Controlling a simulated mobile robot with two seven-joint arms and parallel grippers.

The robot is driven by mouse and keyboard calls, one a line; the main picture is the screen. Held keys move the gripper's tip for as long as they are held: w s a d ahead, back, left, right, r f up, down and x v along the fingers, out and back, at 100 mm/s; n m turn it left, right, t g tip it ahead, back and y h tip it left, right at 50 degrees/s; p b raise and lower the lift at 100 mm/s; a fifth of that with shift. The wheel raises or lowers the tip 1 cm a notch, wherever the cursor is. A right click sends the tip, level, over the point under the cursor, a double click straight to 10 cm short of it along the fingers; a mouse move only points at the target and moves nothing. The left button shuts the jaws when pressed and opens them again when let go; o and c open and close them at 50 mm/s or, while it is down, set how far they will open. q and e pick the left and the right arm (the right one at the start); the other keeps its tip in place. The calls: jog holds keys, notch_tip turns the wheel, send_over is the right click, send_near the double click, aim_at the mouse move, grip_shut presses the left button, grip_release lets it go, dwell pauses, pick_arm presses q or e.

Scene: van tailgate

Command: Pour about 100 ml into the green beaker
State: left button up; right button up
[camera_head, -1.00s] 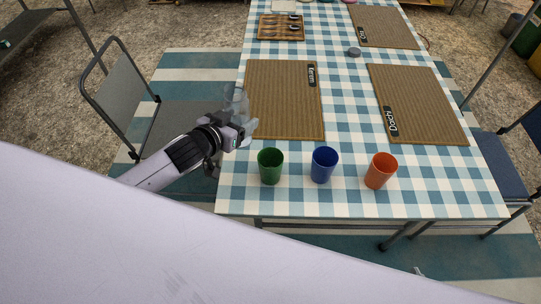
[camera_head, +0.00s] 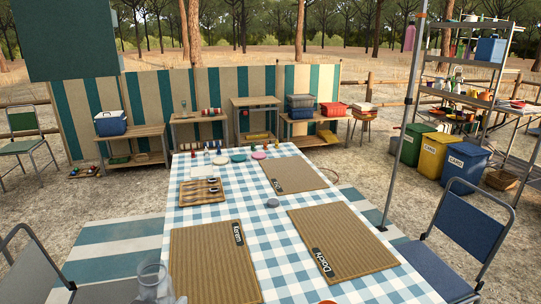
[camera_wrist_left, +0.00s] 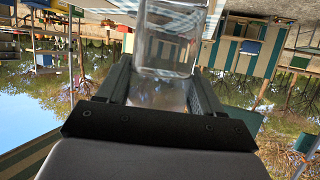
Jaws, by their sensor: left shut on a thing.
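A clear, see-through vessel (camera_head: 152,278) shows at the bottom left of the head view, beside the table's near left part. My left gripper (camera_head: 172,299) is only just in view there, at the bottom edge. In the left wrist view the clear vessel (camera_wrist_left: 168,50) sits between the two fingers of my left gripper (camera_wrist_left: 160,92), which is shut on it. Its liquid level cannot be made out. The green beaker is outside both current views. My right gripper is not in view.
Chairs stand on both sides, one blue (camera_head: 465,240). A metal pole (camera_head: 402,130) rises at the right.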

pick_arm(q)
jog(key=s+r+n+y, duration=0.1)
jog(key=s+r, duration=0.4)
jog(key=w+f, duration=0.2)
jog(key=w+a+f, duration=0.1)
jog(key=w+f, duration=0.1)
jog(key=f, duration=0.1)
jog(key=w+a+f, duration=0.1)
jog(key=w+f, duration=0.1)
jog(key=f, duration=0.1)
jog(key=shift+w+a+f, duration=0.1)
jog(key=shift+w, duration=0.1)
jog(key=shift+w+a+f, duration=0.2)
jog(key=shift+w+f, duration=0.15)
jog(key=shift+f, duration=1.15)
jog(key=shift+w+a+f, duration=0.15)
jog(key=shift+w+f, duration=0.25)
jog(key=shift+f, duration=1.15)
jog(key=shift+w+a+f, duration=0.2)
jog(key=shift+w+f, duration=0.15)
jog(key=shift+f, duration=1.15)
